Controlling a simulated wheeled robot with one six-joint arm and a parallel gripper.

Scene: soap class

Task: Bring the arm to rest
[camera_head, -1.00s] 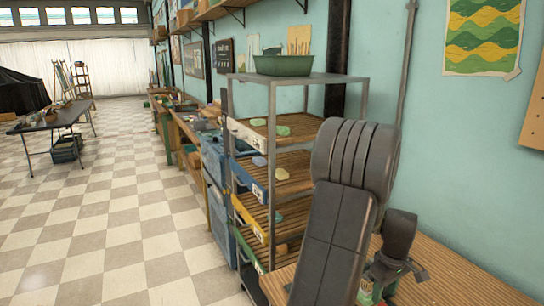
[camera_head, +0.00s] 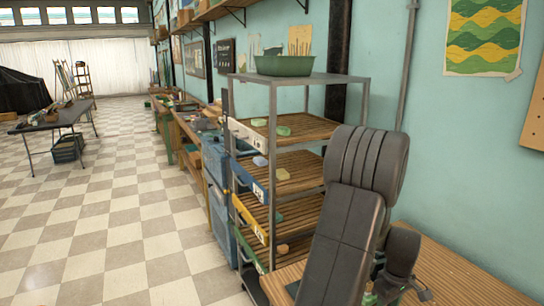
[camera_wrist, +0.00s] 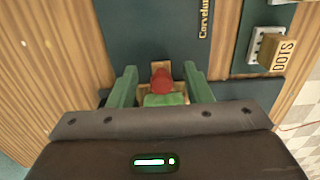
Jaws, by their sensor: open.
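My arm (camera_head: 345,240) stands folded in the right foreground of the head view, in front of the metal rack. My gripper (camera_wrist: 159,72) shows in the wrist view with its two green fingers apart, so it is open. A red rounded thing (camera_wrist: 161,80) on a small wooden piece shows between the fingers, with a green part below it. I cannot tell how far below the fingers it is, and nothing looks clamped. In the head view the gripper is mostly hidden low at the right, above a wooden tabletop (camera_head: 450,262).
A rack (camera_head: 366,95) with slatted shelves holds soap pieces, with a green basin (camera_head: 285,66) on top. The wrist view shows a dark mat (camera_wrist: 150,30) and a block marked DOTS (camera_wrist: 284,52). A table (camera_head: 62,117) stands far left. The checkered floor (camera_head: 110,220) is open.

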